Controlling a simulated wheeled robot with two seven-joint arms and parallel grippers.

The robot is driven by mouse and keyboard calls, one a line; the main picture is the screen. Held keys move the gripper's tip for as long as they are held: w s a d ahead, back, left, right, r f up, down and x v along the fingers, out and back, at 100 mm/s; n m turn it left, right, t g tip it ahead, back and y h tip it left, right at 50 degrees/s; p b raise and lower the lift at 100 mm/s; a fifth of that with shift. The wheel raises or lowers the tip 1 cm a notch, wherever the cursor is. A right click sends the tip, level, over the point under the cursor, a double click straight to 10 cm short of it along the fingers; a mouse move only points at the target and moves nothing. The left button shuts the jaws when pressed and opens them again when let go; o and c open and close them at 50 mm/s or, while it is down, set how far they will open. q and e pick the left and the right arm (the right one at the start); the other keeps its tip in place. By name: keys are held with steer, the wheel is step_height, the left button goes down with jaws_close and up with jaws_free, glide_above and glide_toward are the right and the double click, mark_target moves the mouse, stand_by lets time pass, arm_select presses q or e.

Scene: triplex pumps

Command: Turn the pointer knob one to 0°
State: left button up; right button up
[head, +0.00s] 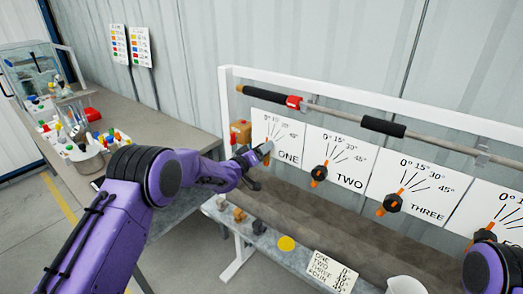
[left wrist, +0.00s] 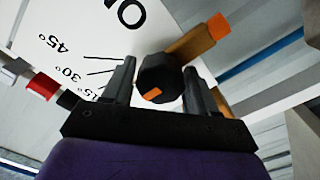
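Pointer knob one is a black knob with an orange mark; it shows in the left wrist view (left wrist: 158,78) between my two fingers. A brown bar with an orange tip (left wrist: 216,27) sticks out beyond it, on the side away from the scale. The white panel ONE (head: 288,143) has marks at 0°, 15°, 30° and 45°. My left gripper (head: 262,152) is at this panel and largely hides the knob in the head view. Its fingers (left wrist: 158,85) are apart, one on each side of the knob, with a gap at the left finger. The exact pointer angle is unclear. My right gripper is out of view.
Knob two (head: 319,173) and knob three (head: 392,202) stand to the right on their panels. A rail with a red sleeve (head: 293,102) runs above. A ledge below holds a yellow disc (head: 286,243) and a white list card (head: 331,271). A cluttered bench stands left.

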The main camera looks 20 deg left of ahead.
arm_select(q)
steer(key=shift+o, duration=0.6)
steer(key=shift+s+a+f, duration=0.1)
steer(key=shift+s+a, duration=0.05)
steer(key=shift+s, duration=0.15)
steer(key=b+v, duration=0.3)
steer(key=v, duration=0.7)
